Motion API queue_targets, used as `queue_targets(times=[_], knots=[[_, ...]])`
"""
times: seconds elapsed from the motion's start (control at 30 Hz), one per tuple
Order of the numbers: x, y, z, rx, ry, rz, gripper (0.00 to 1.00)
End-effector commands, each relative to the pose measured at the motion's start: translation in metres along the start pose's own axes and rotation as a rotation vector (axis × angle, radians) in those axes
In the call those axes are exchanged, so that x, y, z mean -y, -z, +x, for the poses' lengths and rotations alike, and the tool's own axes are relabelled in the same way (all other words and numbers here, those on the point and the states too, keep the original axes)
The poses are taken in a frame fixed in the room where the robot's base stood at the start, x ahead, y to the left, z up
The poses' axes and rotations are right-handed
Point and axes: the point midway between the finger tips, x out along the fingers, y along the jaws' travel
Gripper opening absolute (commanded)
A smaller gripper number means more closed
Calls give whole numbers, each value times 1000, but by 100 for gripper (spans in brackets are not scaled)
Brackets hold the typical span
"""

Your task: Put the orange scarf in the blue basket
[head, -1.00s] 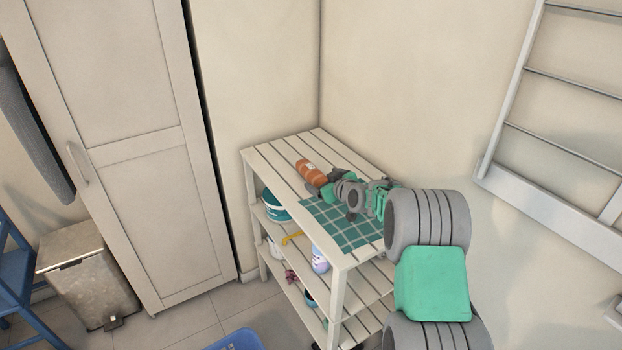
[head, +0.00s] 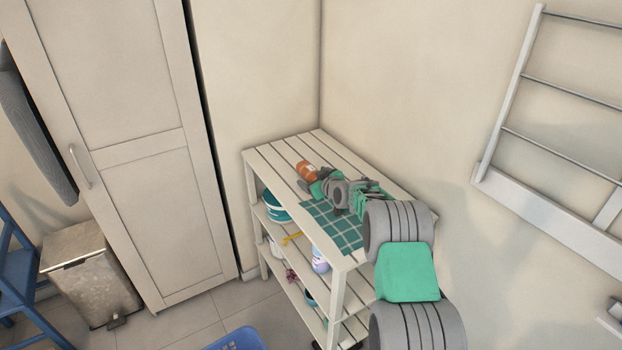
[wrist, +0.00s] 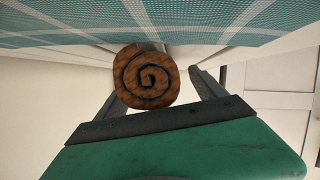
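The orange scarf (head: 306,170) is rolled up and lies on the top of the white slatted shelf unit. In the wrist view the roll's brownish-orange spiral end (wrist: 147,77) faces the camera. My gripper (head: 315,182) is low over the shelf top, at the scarf's near end and partly covering it. In the wrist view my gripper (wrist: 168,85) has its fingers apart, with the roll in line between them, nearer the left finger. A gap shows on the right. The blue basket (head: 240,339) is on the floor at the bottom edge, mostly cut off.
The shelf unit (head: 262,157) stands in the corner with a teal checked mat (head: 335,230) on top, under my arm. Lower shelves hold a teal tub (head: 274,205) and bottles. A tall cabinet (head: 120,130), metal bin (head: 88,275) and blue chair (head: 15,265) are left.

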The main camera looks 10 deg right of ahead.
Motion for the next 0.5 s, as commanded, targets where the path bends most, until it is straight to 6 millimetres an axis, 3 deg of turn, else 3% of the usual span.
queue_targets(times=[0.5], knots=[[0,-1,-1,2,-1,1,37]])
